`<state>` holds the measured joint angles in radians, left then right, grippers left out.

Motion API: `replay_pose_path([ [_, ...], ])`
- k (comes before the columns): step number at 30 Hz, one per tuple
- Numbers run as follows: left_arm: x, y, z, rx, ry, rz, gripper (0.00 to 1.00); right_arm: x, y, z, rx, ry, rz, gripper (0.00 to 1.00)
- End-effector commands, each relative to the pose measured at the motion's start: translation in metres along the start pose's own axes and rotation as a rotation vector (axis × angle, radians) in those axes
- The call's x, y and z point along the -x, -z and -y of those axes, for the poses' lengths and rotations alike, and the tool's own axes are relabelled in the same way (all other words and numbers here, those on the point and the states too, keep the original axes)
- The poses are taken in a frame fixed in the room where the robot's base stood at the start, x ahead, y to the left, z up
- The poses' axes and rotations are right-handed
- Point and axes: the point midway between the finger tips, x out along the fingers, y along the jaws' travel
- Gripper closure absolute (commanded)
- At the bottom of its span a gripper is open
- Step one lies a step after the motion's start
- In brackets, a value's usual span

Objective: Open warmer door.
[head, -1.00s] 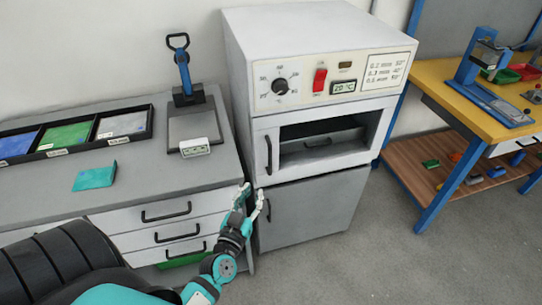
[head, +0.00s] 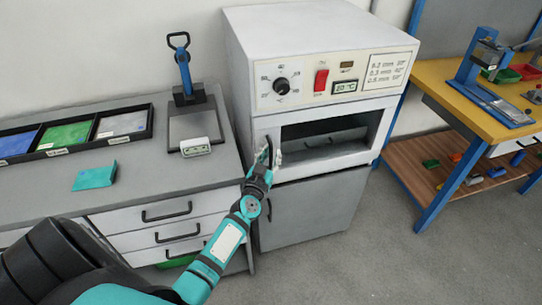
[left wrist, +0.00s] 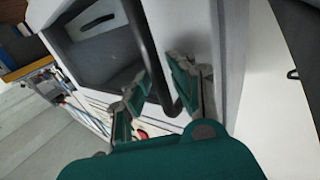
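The warmer (head: 310,45) is a white box with a dial, a red switch and a display reading 20 °C. Its door (head: 375,128) is shut, with a dark window (head: 325,138) and a black upright handle (head: 269,150) at its left side. My left gripper (head: 270,155) is at this handle. In the left wrist view the handle (left wrist: 150,50) runs between the two fingers of my left gripper (left wrist: 172,78), which stand apart with gaps beside the bar. Part of the handle is hidden behind the gripper in the head view. My right gripper is not in view.
A grey cabinet (head: 315,208) is under the warmer. Floor in front is clear. A yellow bench (head: 440,75) stands right.

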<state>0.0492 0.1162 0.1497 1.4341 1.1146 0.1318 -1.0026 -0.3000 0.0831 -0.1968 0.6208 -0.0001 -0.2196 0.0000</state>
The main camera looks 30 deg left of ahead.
Motion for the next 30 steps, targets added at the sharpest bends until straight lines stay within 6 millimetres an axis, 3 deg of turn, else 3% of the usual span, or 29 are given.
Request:
replay_pose_path([
  [7, -0.0008, -0.0003, 0.0001, -0.001, 0.000, 0.001, 0.77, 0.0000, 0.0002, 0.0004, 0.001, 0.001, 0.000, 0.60],
  [13, -0.0006, -0.0003, 0.0001, -0.001, 0.000, 0.001, 1.00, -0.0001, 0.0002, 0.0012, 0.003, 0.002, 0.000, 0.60],
  [30, 0.0002, -0.0001, -0.0001, 0.000, 0.006, 0.001, 1.00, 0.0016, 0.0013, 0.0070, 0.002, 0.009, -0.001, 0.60],
])
